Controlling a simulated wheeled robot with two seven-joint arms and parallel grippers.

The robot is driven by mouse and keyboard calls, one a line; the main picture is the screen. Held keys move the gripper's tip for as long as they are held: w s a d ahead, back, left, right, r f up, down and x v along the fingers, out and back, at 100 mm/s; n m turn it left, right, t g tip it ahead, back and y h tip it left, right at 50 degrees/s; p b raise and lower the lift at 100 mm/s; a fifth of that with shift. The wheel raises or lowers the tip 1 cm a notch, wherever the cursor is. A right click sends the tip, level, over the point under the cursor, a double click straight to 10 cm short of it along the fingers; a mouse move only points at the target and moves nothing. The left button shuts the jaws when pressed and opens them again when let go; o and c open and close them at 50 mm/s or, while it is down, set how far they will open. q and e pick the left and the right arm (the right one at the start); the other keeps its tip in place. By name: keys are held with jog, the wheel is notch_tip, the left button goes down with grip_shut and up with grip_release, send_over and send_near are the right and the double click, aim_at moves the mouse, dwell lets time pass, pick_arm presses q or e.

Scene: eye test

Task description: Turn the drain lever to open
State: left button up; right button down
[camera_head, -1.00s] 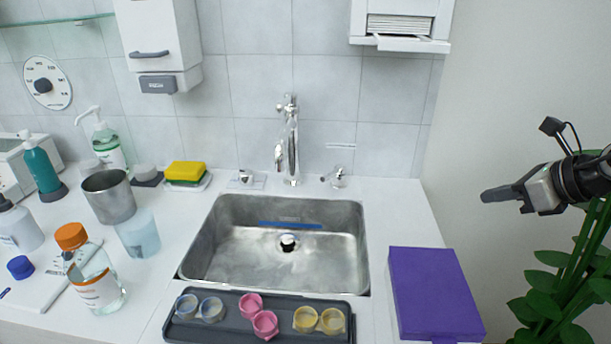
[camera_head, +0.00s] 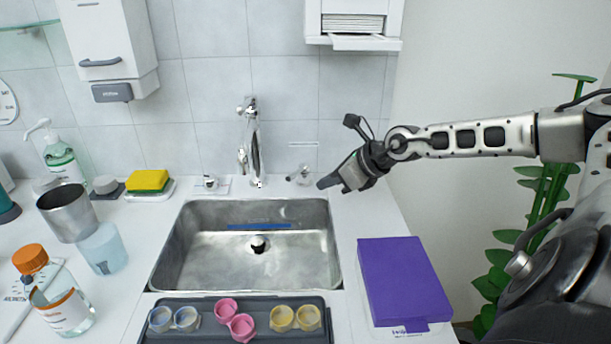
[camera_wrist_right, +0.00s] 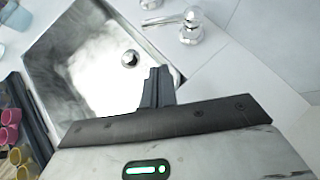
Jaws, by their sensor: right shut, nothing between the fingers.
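My right gripper (camera_head: 326,183) reaches in from the right, its shut fingers pointing left just beside the sink's back right corner. It is empty; the fingers (camera_wrist_right: 157,82) also show in the right wrist view, over the sink edge. A chrome lever fitting (camera_head: 301,176) stands right of the faucet, a little left of and apart from the fingertips. In the wrist view a chrome fitting with a round knob (camera_wrist_right: 191,22) stands beyond them. A second small fitting (camera_head: 210,182) stands left of the faucet. I cannot tell which is the drain lever. A drain plug (camera_head: 258,244) sits in the sink.
The steel sink (camera_head: 175,265) is empty of dishes. The faucet (camera_head: 254,150) rises behind it. A dark tray (camera_head: 200,337) with coloured cups lies in front, a purple box (camera_head: 402,280) at right. Bottles and a metal cup (camera_head: 67,212) crowd the left. A dispenser (camera_head: 357,20) hangs above.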

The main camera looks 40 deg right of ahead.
aim_at(297, 172)
jog(key=shift+w+a+f+p, duration=0.1)
jog(key=shift+w+a+p, duration=0.2)
jog(key=shift+w, duration=0.6)
jog(key=shift+w+a+f+p, duration=0.15)
jog(key=shift+w+a, duration=0.1)
jog(key=shift+w, duration=0.6)
jog(key=shift+w+a+f+p, duration=0.1)
jog(key=shift+w+a+p, duration=0.2)
jog(key=shift+w, duration=0.6)
